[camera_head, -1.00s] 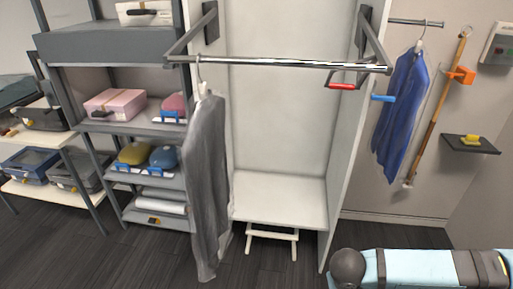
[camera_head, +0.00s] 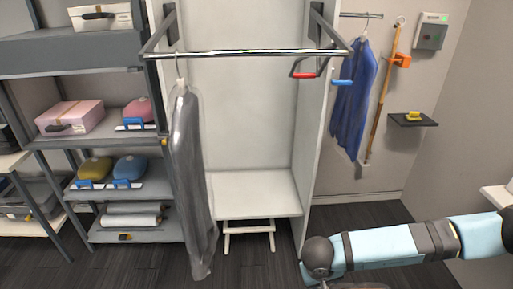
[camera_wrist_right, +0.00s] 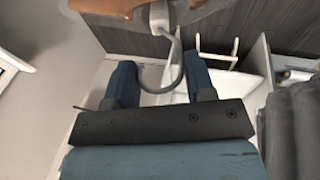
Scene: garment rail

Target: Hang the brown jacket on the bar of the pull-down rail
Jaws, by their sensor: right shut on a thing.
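The bar (camera_head: 255,52) of the pull-down rail spans the white wardrobe near the top of the head view. In the right wrist view my right gripper (camera_wrist_right: 161,82) is shut on a hanger (camera_wrist_right: 176,62), whose grey curved hook shows between the fingers. Part of the brown jacket (camera_wrist_right: 92,8) shows at the top edge, by the hanger's pale neck; the rest is cut off. The hook is apart from the bar. In the head view my right arm comes in low at the right, with its gripper out of frame. My left gripper is not in view.
A grey garment (camera_head: 188,170) hangs at the bar's left end; the rest of the bar is clear. A red handle (camera_head: 303,76) hangs near its right end. A blue jacket (camera_head: 352,105) hangs on a wall rail. A white step stool (camera_head: 248,232) stands under the wardrobe bench (camera_head: 255,195).

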